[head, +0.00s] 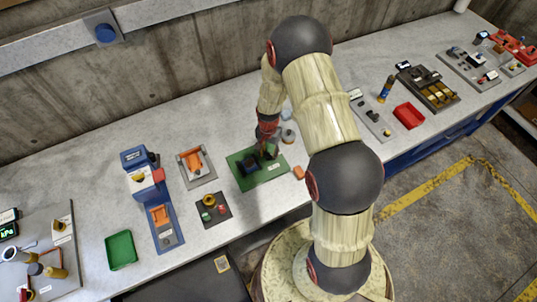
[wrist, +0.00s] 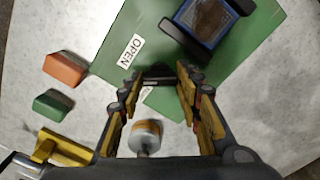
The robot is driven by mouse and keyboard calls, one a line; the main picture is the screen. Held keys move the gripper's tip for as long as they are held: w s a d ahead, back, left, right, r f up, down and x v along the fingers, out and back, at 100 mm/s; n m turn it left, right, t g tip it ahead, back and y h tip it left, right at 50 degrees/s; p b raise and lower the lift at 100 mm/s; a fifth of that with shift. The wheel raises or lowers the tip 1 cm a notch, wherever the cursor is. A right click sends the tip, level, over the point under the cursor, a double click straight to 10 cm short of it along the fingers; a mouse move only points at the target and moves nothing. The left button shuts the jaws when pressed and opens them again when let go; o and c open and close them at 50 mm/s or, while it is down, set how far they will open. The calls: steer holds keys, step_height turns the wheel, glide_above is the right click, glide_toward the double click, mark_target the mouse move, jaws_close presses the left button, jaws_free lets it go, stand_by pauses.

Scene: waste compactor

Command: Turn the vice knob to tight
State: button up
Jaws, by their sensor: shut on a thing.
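The vice has a blue block between dark jaws (wrist: 207,18) on a green base plate (wrist: 118,75), seen at the top of the wrist view. In the head view it sits mid-bench on its green plate (head: 262,180). A white label on the plate reads "OPEN" (wrist: 131,51). My gripper (wrist: 160,78) points down over the plate, beside the vice body. Its fingertips are closed on a dark bar-like knob (wrist: 158,79), mostly hidden between them.
Orange (wrist: 65,69) and green (wrist: 53,104) blocks lie on the bench left of the plate in the wrist view. In the head view, an orange clamp fixture (head: 195,165) and a small dark knob panel (head: 214,209) stand left.

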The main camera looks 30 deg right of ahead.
mark_target(268, 153)
steer(key=n+b, duration=0.2)
steer(key=n, duration=0.3)
steer(key=shift+n, duration=0.3)
steer(key=shift+n+b, duration=0.7)
steer(key=shift+n, duration=1.5)
steer(key=o, duration=1.2)
steer(key=shift+c, duration=0.2)
step_height(268, 153, up, 12)
